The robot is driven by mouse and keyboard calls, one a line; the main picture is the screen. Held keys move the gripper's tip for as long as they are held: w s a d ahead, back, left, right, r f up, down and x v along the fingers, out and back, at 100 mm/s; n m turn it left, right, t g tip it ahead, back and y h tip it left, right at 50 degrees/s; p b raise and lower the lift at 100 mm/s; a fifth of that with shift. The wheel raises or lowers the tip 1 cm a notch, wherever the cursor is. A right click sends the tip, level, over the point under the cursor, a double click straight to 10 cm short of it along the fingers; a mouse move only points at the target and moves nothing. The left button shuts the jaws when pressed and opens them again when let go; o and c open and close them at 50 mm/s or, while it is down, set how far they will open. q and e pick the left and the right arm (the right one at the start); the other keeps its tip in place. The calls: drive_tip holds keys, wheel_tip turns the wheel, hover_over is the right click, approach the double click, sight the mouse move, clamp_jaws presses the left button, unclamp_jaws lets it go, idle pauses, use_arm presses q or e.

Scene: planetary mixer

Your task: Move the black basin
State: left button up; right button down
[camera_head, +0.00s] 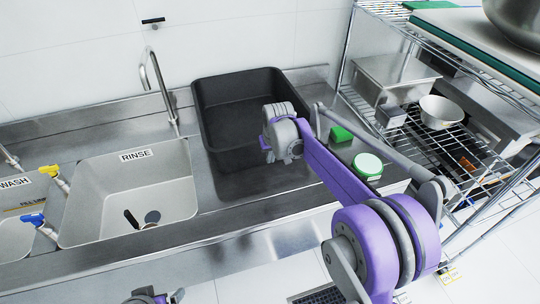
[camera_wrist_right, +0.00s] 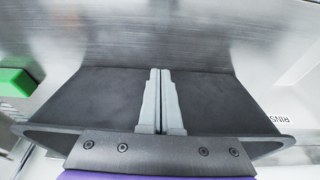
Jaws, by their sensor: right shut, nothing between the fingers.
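The black basin (camera_head: 225,115) is a deep, open rectangular tub. It stands upright on the steel counter, right of the rinse sink. In the right wrist view its dark wall (camera_wrist_right: 105,100) and rim fill the middle. My right gripper (camera_wrist_right: 160,100) is shut with its two grey fingers together and nothing between them. It is at the basin's near right side, in front of the dark wall in the wrist view. I cannot tell whether the fingers touch it. In the head view the wrist hides part of the basin and the fingertips. Only a bit of my left arm shows at the bottom edge.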

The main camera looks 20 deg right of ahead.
drive_tip(key=s+v, duration=0.1)
drive_tip(key=v, duration=1)
drive_tip(key=s+f, duration=0.4)
drive_tip(key=s, duration=0.6)
drive_tip(key=s+f+t, duration=0.1)
drive_tip(key=s+f, duration=0.2)
drive_tip(key=s, duration=0.7)
drive_tip(key=s+f+t, duration=0.1)
drive_tip(key=s+f, duration=0.3)
drive_tip(key=s, duration=0.6)
drive_tip(key=shift+a+f, duration=0.15)
drive_tip(key=shift+f, duration=0.15)
drive_tip(key=shift+s, duration=0.15)
